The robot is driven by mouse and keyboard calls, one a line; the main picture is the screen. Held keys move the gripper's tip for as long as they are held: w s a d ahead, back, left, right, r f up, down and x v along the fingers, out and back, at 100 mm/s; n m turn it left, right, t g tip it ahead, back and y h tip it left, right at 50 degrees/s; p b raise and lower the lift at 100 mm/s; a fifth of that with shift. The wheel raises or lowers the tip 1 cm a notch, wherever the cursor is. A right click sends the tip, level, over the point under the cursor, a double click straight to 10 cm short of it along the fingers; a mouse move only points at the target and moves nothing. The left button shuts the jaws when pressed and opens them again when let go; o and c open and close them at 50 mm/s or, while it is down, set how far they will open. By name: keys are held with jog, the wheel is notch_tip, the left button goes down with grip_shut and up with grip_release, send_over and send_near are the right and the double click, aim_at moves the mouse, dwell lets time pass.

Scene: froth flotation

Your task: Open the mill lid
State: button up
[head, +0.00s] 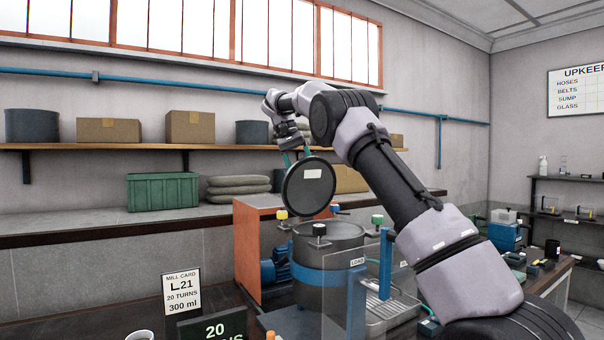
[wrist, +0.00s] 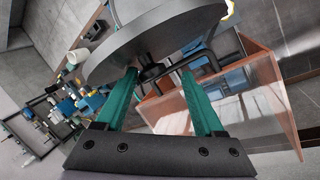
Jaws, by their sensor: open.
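The mill (head: 318,284) is a grey drum with a blue band, standing on the bench in the head view. A dark round lid (head: 309,190) with a white label stands steeply tilted above the drum's rear left. Its underside or back fills the top of the wrist view (wrist: 150,38). My gripper (head: 291,160) is at the lid's upper left edge. In the wrist view, its teal fingers (wrist: 160,78) are spread apart, with the lid's black handle stub (wrist: 150,72) between them. I cannot tell whether either finger touches it.
An orange panel (head: 250,250) stands left of the mill. Clamp knobs (head: 319,230) show around the drum top. A clear guard (head: 345,300) and blue post (head: 386,262) stand in front and right. A mill card (head: 182,291) stands at the front left.

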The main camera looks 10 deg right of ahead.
aim_at(310, 163)
jog(key=shift+s+d+r, duration=0.1)
jog(key=shift+s+d, duration=0.15)
jog(key=shift+s, duration=0.2)
jog(key=s, duration=0.1)
jog(key=s+d, duration=0.1)
jog(key=s, duration=0.1)
jog(key=s+d, duration=0.1)
jog(key=shift+s, duration=0.35)
jog(key=shift+s+d+f+m+t+y, duration=0.5)
jog(key=shift+s+d+f+t+y, duration=1.25)
jog(key=shift+s+f, duration=3.3)
jog(key=s+a+r+t+h, duration=0.15)
jog(key=s+r, duration=0.25)
jog(key=r, duration=0.6)
jog(key=s+d+t+y, duration=0.1)
jog(key=s+d, duration=0.3)
jog(key=s, duration=0.6)
jog(key=shift+d+f+t+y, duration=0.2)
jog(key=shift+f+t+y, duration=0.15)
jog(key=shift+y, duration=0.35)
jog(key=shift+w+n, duration=0.1)
jog(key=shift+n, duration=0.2)
